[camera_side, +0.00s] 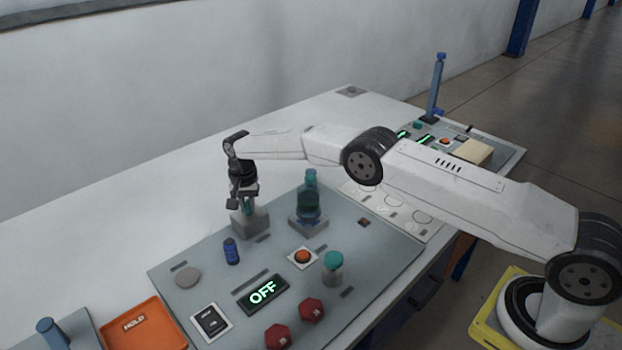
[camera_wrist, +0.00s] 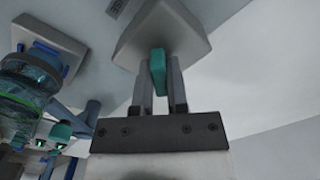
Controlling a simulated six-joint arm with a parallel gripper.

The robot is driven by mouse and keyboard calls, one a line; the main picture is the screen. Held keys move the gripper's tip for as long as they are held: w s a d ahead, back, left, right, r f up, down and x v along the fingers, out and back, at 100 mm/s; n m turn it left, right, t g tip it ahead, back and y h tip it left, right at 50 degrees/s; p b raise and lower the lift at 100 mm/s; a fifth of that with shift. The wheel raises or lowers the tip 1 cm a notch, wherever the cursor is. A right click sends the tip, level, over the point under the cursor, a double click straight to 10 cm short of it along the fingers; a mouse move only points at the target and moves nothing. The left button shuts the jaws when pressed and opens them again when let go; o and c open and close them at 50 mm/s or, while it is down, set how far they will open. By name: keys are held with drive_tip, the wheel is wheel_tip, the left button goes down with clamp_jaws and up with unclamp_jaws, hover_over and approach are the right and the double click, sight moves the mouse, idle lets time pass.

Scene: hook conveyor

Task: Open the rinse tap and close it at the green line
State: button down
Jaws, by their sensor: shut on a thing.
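My gripper (camera_side: 243,200) points down over a grey block (camera_side: 251,222) at the back of the grey panel. In the wrist view my gripper (camera_wrist: 158,82) is shut on a teal tap handle (camera_wrist: 157,64), which stands on the grey block (camera_wrist: 138,48). A sliver of the teal handle (camera_side: 248,206) shows below the gripper in the side view. A clear vessel with teal liquid (camera_side: 309,202) stands on a grey base to the right of the block. It also shows in the wrist view (camera_wrist: 28,78).
A display reading OFF (camera_side: 263,292), an orange button (camera_side: 303,257), a teal-capped jar (camera_side: 333,268), a dark blue cylinder (camera_side: 231,251) and two red knobs (camera_side: 312,310) stand on the panel. An orange HOLD tray (camera_side: 150,325) lies at front left.

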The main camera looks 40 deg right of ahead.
drive_tip(key=n, duration=0.4)
drive_tip(key=shift+n, duration=2.4)
unclamp_jaws()
drive_tip(key=shift+r, duration=0.1)
drive_tip(key=shift+r, duration=3.4)
drive_tip(key=shift+d+r, duration=0.1)
drive_tip(key=shift+r, duration=0.05)
